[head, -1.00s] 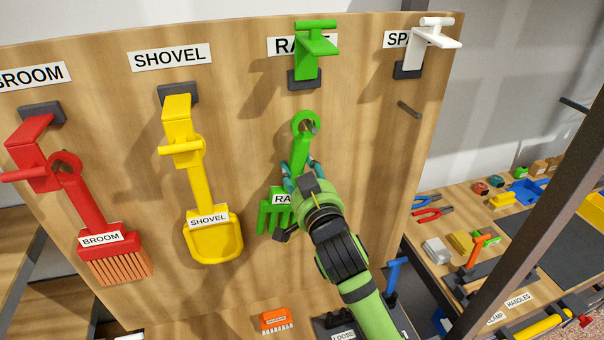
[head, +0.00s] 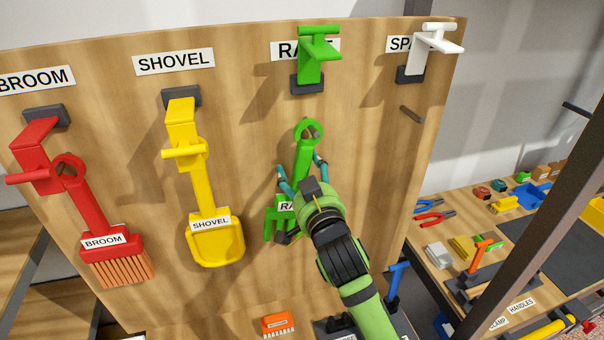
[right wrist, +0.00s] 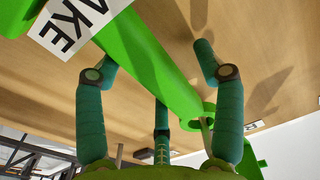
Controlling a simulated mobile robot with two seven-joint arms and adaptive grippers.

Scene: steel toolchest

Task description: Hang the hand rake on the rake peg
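The green hand rake (head: 303,158) hangs against the wooden board, its top ring (head: 308,128) around a dark peg below the RAKE sign (head: 291,48). Its labelled head points down, partly hidden by my right gripper. My right gripper (head: 301,168) is open around the handle, with fingers spread on both sides. In the right wrist view the rake handle (right wrist: 150,65) runs between the fingers, with clear space beside the right finger. Above the peg, a green bracket (head: 318,45) sticks up and out. My left gripper is not in view.
A red broom (head: 85,205) and a yellow shovel (head: 204,190) hang to the left, with their brackets folded down. The white bracket (head: 436,40) is raised above an empty peg (head: 411,114) at right. A tool bench stands farther right.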

